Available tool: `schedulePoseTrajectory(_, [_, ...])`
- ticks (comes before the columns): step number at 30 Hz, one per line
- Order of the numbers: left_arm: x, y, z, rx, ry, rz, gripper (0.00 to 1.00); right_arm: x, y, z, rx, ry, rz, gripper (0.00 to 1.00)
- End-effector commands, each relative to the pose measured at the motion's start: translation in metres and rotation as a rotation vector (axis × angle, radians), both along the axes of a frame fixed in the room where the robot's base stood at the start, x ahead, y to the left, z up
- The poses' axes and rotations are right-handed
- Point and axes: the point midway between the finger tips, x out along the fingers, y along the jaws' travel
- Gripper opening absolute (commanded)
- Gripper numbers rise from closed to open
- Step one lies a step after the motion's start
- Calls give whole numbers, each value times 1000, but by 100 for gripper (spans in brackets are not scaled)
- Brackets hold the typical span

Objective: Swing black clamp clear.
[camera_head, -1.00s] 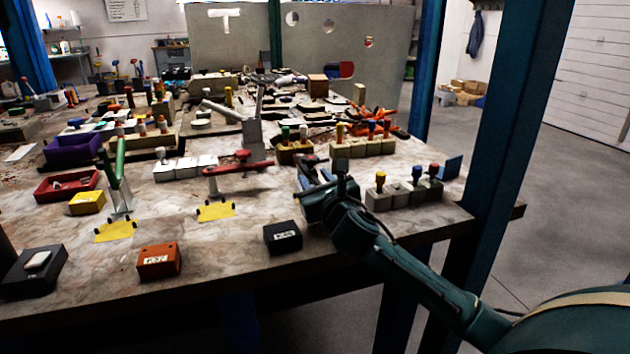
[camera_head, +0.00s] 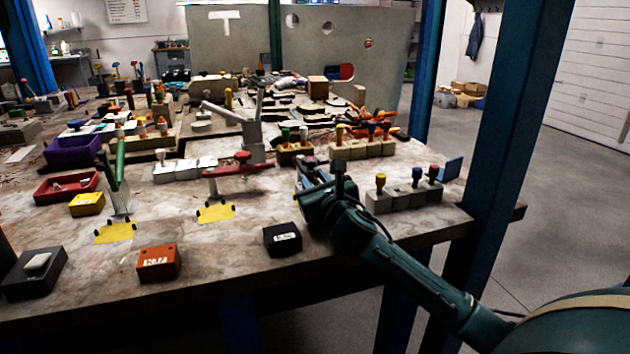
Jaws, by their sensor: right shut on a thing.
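My right gripper (camera_head: 308,180) reaches in from the right over the table's right front part. It is shut on a dark thing that appears to be the black clamp (camera_head: 312,164). Only a small dark part of the clamp shows; the gripper and wrist hide the rest, so I cannot tell how far it is swung. A red-handled clamp (camera_head: 240,168) stands to the left of the gripper, its bar level and apart from it. A green-handled clamp (camera_head: 117,168) stands further left, its handle upright. My left gripper is not in view.
A black labelled box (camera_head: 282,239) sits just in front of my right gripper. A grey block with colored pegs (camera_head: 404,196) stands close on its right. An orange box (camera_head: 158,263) lies front left.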

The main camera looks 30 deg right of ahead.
Motion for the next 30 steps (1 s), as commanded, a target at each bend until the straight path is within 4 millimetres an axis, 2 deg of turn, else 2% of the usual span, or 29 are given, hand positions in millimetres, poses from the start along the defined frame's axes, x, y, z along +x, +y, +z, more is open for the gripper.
schedulePoseTrajectory(5, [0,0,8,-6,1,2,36,0,-4,2,-10,2,27,0])
schedulePoseTrajectory(11, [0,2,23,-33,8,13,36,-2,-19,3,-13,3,152,0])
schedulePoseTrajectory(19, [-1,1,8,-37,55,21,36,-3,-28,1,-4,1,259,0])
schedulePoseTrajectory(28, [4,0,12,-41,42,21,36,-3,-28,0,-1,-1,263,0])
schedulePoseTrajectory(29, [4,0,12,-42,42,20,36,-3,-28,0,-1,-1,263,29])
schedulePoseTrajectory(30, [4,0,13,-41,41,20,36,-3,-28,0,-1,-1,263,32])
